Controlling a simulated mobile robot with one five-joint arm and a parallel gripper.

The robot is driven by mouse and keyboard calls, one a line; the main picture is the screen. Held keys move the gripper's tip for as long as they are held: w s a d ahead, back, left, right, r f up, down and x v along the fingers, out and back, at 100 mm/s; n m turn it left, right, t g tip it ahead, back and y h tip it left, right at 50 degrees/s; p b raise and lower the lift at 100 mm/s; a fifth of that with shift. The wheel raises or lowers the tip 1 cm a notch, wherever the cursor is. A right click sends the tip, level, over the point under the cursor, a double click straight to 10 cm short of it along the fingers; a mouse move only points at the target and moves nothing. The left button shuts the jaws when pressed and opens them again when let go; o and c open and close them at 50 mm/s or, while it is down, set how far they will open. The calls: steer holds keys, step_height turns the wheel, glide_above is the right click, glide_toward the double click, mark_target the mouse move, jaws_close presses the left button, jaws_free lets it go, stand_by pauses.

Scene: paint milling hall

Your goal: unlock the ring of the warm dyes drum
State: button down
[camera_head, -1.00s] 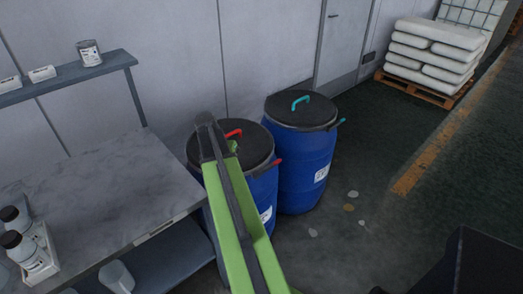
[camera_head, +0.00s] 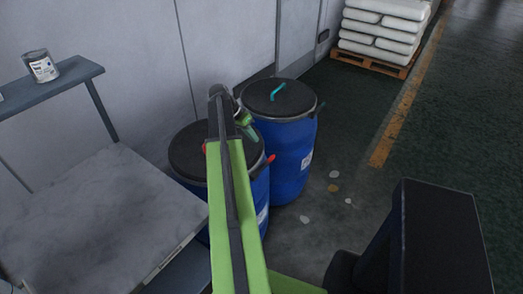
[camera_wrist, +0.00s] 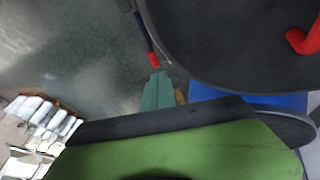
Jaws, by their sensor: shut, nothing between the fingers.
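The nearer blue drum (camera_head: 258,189) has a black lid (camera_head: 187,157) with a red handle (camera_head: 204,148) mostly hidden behind my arm. A red-tipped ring lever (camera_head: 270,159) sticks out at its right side. In the wrist view the lid (camera_wrist: 225,45), red handle (camera_wrist: 304,41) and lever tip (camera_wrist: 153,59) show. I cannot read a drum label. My gripper (camera_head: 249,131) is past the lid's right edge. Its closed, empty fingers (camera_wrist: 157,88) appear just below the lever tip in the wrist view; contact cannot be told.
A second blue drum (camera_head: 291,158) with a teal handle (camera_head: 278,91) stands close behind, to the right. A grey workbench (camera_head: 95,215) is at the left, a shelf with a can (camera_head: 41,66) above it. Sacks on a pallet (camera_head: 374,58) stand at the back. Floor to the right is open.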

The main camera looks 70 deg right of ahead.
mark_target(264, 166)
steer(key=b+x, duration=0.8)
steer(key=x, duration=0.2)
steer(key=shift+b, duration=0.35)
steer(key=shift+s, duration=0.1)
steer(key=shift+s, duration=0.1)
